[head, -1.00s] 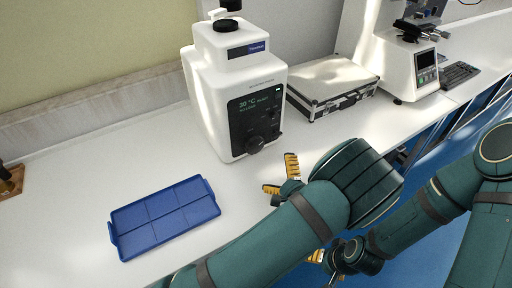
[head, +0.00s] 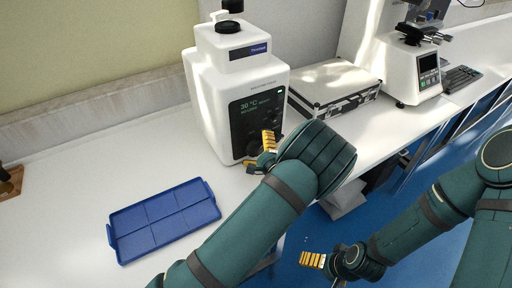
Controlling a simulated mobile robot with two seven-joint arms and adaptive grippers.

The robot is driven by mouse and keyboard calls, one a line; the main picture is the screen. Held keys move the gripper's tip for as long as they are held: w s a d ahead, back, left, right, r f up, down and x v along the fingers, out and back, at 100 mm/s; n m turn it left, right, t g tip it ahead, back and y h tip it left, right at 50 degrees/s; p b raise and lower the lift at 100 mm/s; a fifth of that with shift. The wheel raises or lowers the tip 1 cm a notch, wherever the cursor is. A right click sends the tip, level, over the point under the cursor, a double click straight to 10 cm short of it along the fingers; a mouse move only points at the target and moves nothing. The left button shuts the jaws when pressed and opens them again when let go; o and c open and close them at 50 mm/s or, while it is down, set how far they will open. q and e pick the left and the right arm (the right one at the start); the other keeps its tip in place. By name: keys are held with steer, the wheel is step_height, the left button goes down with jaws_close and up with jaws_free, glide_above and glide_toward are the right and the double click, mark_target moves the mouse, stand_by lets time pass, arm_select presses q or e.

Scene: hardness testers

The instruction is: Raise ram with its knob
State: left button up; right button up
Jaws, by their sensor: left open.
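A white tester (head: 215,85) stands at the back of the bench, with a dark front panel (head: 246,115) and a small lit display. The panel's knob is now mostly hidden behind my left gripper. My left gripper (head: 262,152) is open, with its yellow fingers right in front of the lower part of the panel; I cannot tell whether they touch the knob. My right gripper (head: 312,260) is low at the right, off the bench's front edge; only one yellow finger shows clearly.
A blue divided tray (head: 163,220) lies on the white bench at the left front. A silver case (head: 333,88) sits to the right of the tester. Another tester with a screen (head: 412,72) and a keyboard (head: 460,78) stand further right.

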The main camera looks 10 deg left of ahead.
arm_select(q)
steer(key=shift+c, duration=0.3)
steer(key=c, duration=1.1)
steer(key=shift+m, duration=0.3)
